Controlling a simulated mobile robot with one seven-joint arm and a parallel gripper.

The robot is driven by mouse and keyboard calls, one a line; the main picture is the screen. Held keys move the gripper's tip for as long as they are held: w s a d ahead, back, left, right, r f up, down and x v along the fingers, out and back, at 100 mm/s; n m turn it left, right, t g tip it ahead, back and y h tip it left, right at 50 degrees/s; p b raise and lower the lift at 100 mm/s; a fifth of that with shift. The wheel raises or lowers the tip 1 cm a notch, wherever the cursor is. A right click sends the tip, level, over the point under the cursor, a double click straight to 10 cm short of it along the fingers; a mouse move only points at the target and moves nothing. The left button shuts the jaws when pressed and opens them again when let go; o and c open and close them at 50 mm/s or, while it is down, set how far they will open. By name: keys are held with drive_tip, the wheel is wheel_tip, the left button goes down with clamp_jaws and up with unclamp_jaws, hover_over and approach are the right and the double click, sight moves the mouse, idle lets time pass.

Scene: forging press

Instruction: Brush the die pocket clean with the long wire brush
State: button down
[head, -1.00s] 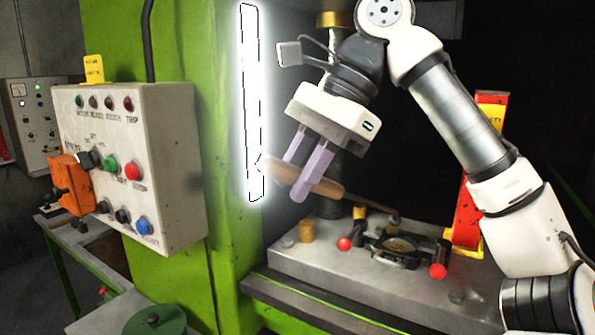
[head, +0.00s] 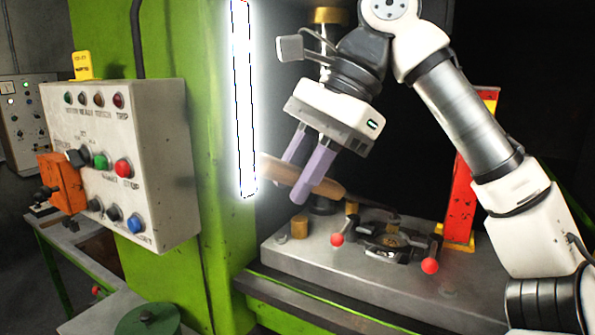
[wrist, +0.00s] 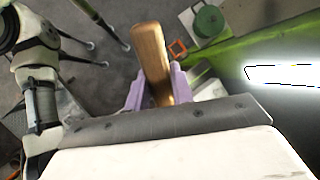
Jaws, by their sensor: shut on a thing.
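My gripper (head: 308,172) is shut on the brown wooden handle of the long wire brush (head: 328,187), above the left rear part of the press bed. In the wrist view the handle (wrist: 151,60) sticks out between the purple fingers (wrist: 153,90). The thin shaft reaches back toward the right in the head view. The die pocket (head: 391,241) sits in a dark die on the bed, to the right of and below my gripper.
Two red-knobbed levers (head: 337,240) (head: 430,266) flank the die. A red safety prop (head: 461,205) stands behind right. A lit tube (head: 243,100) runs along the green press column (head: 215,225) near my gripper. A control box (head: 150,165) hangs at left.

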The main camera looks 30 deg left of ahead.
drive_tip(key=shift+f+b, duration=0.5)
drive_tip(key=shift+f, duration=0.85)
idle(0.7)
drive_tip(key=shift+w+r+p, duration=0.15)
drive_tip(key=shift+w+p, duration=0.05)
drive_tip(key=shift+p, duration=0.2)
drive_tip(key=shift+w+d, duration=0.1)
drive_tip(key=shift+w, duration=0.05)
idle(0.6)
drive_tip(key=shift+s, duration=0.75)
drive_tip(key=shift+w, duration=0.1)
drive_tip(key=shift+w, duration=0.65)
drive_tip(key=shift+s, duration=0.15)
